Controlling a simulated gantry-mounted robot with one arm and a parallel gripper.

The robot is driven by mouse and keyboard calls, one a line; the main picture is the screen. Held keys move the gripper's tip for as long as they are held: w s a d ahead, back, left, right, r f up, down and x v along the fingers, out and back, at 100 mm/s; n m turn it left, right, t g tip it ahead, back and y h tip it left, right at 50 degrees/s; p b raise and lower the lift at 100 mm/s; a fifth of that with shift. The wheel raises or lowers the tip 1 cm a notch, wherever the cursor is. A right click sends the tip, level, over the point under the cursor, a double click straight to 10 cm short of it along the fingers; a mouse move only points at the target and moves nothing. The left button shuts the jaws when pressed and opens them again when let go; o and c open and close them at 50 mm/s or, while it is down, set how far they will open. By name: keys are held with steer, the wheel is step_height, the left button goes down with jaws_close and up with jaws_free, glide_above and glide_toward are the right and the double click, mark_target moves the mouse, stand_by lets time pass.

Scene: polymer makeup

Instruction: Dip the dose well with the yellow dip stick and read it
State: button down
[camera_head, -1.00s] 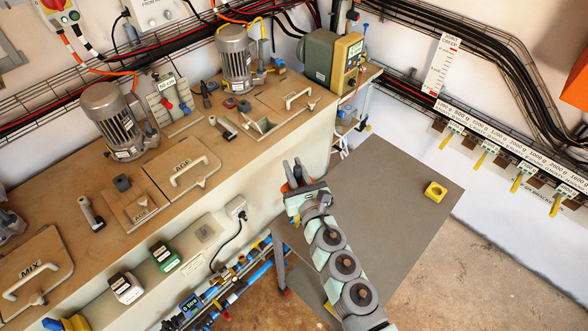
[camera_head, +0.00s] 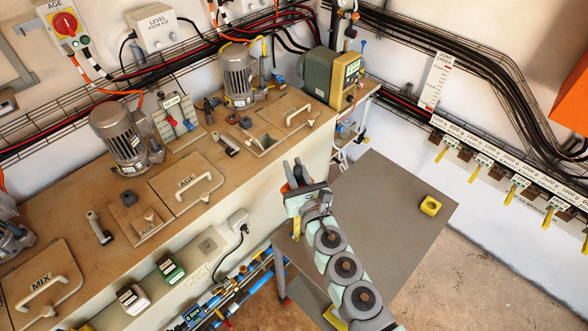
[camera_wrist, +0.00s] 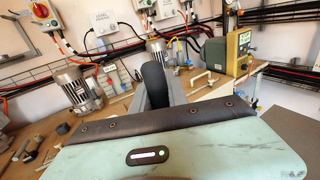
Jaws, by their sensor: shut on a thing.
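My gripper (camera_head: 294,166) is at the end of my arm, in front of the bench's right end and over the grey table's left edge. In the wrist view a dark finger (camera_wrist: 155,88) points toward the bench. I cannot pick out the yellow dip stick for certain; several yellow strips (camera_head: 476,166) hang under weight labels on the right wall. A square opening (camera_head: 262,142) by the far hatch may be the dose well; I read no label there.
The brown bench (camera_head: 75,218) carries AGE (camera_head: 186,181) and MIX (camera_head: 42,281) hatches and grey motors (camera_head: 126,138). A green-and-yellow unit (camera_head: 335,79) with a display stands at its right end.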

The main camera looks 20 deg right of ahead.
step_height(320, 180, up, 20)
steer(key=p, duration=1.8)
steer(key=shift+f+p, duration=0.2)
steer(key=shift+p, duration=0.15)
